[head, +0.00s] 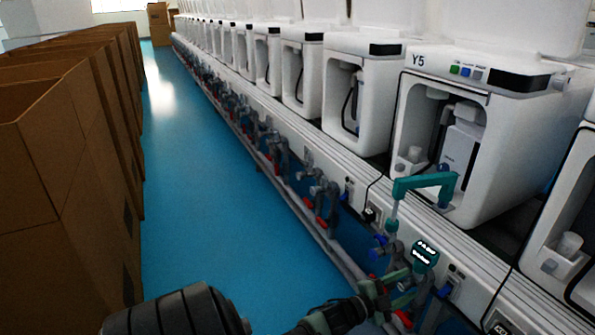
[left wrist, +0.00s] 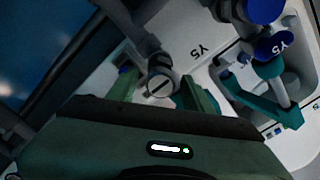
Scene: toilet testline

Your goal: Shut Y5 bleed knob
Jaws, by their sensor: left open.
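The white machine marked Y5 (head: 520,105) stands at the right in the head view. Its pipework is below its front, with a teal bent pipe (head: 425,184) above and a blue knob (head: 377,254) at the left. My left gripper (head: 396,284) is low among these fittings. In the left wrist view, its two green fingers (left wrist: 162,92) are open on either side of a round grey slotted knob (left wrist: 160,84). I cannot tell whether they touch it. No label confirms that this is the bleed knob. My right gripper is not in view.
A red valve handle (head: 403,319) is just below. Brown boxes (head: 65,160) line the left; the blue floor (head: 205,225) between is clear.

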